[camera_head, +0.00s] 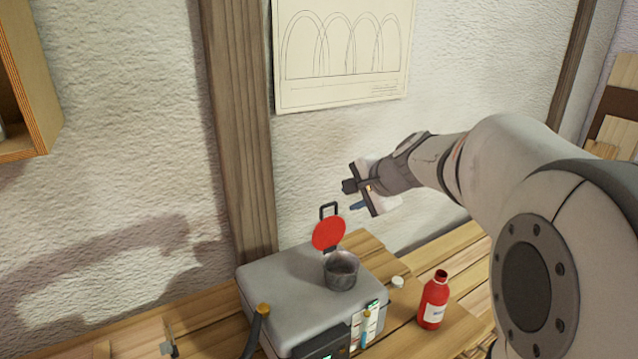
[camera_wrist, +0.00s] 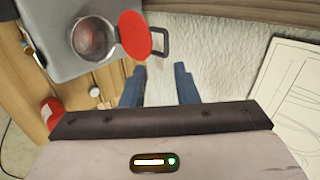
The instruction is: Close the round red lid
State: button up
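The round red lid (camera_head: 328,232) stands raised, hinged at the back of a small dark metal pot (camera_head: 341,272) set in the top of a grey box (camera_head: 290,285). A dark loop handle (camera_head: 328,209) sticks up from the lid's edge. In the wrist view the lid (camera_wrist: 135,35) stands open beside the pot (camera_wrist: 93,38), with its handle (camera_wrist: 160,44) toward the wall. My gripper (camera_head: 352,197) is in the air above and right of the lid in the head view. Its two blue fingers (camera_wrist: 160,80) are apart with nothing between them, short of the handle.
A red bottle (camera_head: 433,300) and a small white cap (camera_head: 397,282) stand on the wooden bench right of the box. A yellow-topped dark tool (camera_head: 257,328) is at the box's front. The wall with a drawing (camera_head: 342,50) is close behind.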

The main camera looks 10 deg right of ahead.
aim_at(332, 205)
jog(key=shift+w+d+r+b+x, duration=0.15)
jog(key=shift+b+x, duration=0.45)
jog(key=shift+x, duration=1.4)
jog(key=shift+w+r+b+x, duration=0.1)
jog(key=shift+b+x, duration=0.55)
jog(key=shift+x, duration=1.3)
jog(key=shift+w+d+r+b+x, duration=0.15)
jog(key=shift+b+x, duration=0.45)
jog(key=shift+x, duration=1.4)
jog(key=shift+f, duration=0.1)
grip_shut()
jog(key=shift+s, duration=0.15)
